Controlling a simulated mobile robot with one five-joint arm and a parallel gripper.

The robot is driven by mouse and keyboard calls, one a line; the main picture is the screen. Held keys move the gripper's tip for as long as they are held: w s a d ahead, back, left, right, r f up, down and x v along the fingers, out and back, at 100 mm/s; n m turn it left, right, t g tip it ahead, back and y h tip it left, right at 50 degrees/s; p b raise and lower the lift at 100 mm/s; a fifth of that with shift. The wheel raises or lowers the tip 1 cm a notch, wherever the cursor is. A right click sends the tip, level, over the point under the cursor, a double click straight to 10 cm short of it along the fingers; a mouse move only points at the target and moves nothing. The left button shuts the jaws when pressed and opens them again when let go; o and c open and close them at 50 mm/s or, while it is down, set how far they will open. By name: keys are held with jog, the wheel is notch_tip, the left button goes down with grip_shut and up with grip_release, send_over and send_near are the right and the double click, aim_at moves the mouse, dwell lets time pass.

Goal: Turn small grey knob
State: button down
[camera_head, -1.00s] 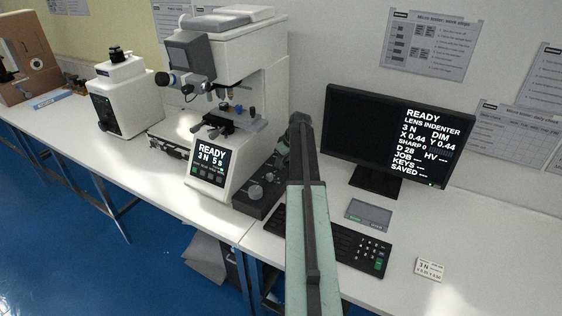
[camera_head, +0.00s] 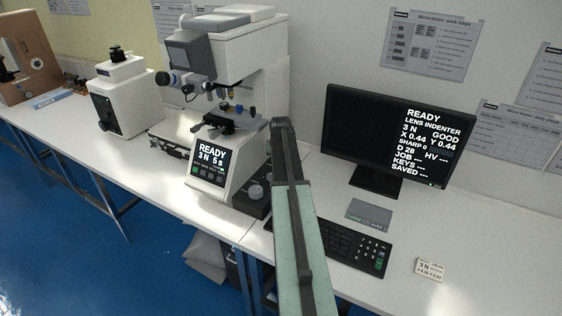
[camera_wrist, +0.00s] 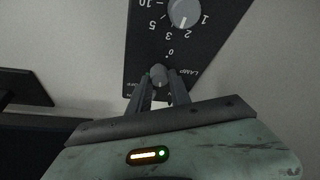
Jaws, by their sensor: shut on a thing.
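The small grey knob (camera_wrist: 158,72) is on a black control panel (camera_wrist: 150,38), by the printed word LAMP and a 0 mark. In the wrist view my gripper (camera_wrist: 160,80) has a finger on each side of it and is shut on it. The knob's lower part is hidden by the fingers. A larger grey knob (camera_wrist: 184,12) with a white pointer line sits on the same panel, ringed by numbers. In the head view my arm covers much of the black control box (camera_head: 248,203); my gripper and the small knob cannot be made out there.
A white hardness tester (camera_head: 234,60) stands left of my arm, its screen (camera_head: 210,160) reading READY. A monitor (camera_head: 350,140) behind shows READY and GOOD.

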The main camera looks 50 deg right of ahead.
jog(key=shift+a+m, duration=0.1)
jog(key=shift+m, duration=0.6)
jog(key=shift+g, duration=0.3)
jog(key=c, duration=1.2)
grip_release()
